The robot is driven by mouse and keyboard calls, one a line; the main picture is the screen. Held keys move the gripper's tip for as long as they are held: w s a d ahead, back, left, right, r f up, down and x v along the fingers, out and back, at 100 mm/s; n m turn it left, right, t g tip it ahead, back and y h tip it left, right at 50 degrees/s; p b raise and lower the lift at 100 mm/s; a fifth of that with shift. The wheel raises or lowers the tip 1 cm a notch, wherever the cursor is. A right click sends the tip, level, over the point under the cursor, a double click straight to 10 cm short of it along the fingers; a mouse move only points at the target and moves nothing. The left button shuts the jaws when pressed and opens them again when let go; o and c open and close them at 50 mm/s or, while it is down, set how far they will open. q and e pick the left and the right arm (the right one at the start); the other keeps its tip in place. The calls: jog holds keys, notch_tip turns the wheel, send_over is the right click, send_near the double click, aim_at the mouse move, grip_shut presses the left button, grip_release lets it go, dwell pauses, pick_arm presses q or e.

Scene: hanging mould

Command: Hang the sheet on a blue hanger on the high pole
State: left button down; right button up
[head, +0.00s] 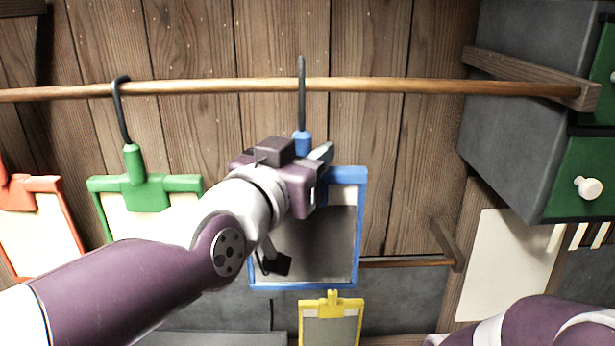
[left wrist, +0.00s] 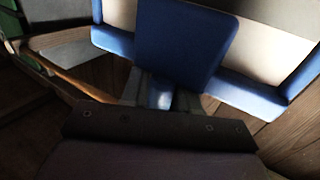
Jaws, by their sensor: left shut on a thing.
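The high pole (head: 400,86) is a round wooden rod across the head view. The blue hanger (head: 363,215) is a rectangular blue frame with a dark hook (head: 301,100) whose tip rises above the pole. The hook passes in front of the pole; I cannot tell whether it is over it. The frame carries a grey sheet (head: 325,235). My left gripper (head: 318,158) is shut on the blue hanger just below its hook and hides part of the frame. In the left wrist view the blue hanger (left wrist: 180,45) is just beyond the fingers (left wrist: 155,92). My right gripper is out of view.
A green hanger (head: 148,185) hangs on the high pole at left, with a red one (head: 40,183) beyond it. A yellow hanger (head: 331,300) is below, near a lower pole (head: 400,263). A grey cabinet (head: 510,140) with green drawers stands at right. The high pole right of the blue hanger is free.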

pick_arm(q)
jog(key=shift+w+a+r, duration=0.1)
jog(key=shift+a+r, duration=0.1)
jog(key=shift+r, duration=0.2)
jog(key=shift+w+p, duration=0.3)
jog(key=shift+p, duration=0.25)
jog(key=shift+w+f+b, duration=0.2)
jog(key=shift+f+b, duration=0.3)
jog(key=shift+b, duration=0.05)
jog(key=shift+w+f+b, duration=0.15)
jog(key=shift+f+b, duration=0.35)
jog(key=c, duration=0.8)
grip_release()
jog(key=shift+w+d+f, duration=0.1)
jog(key=shift+w, duration=0.1)
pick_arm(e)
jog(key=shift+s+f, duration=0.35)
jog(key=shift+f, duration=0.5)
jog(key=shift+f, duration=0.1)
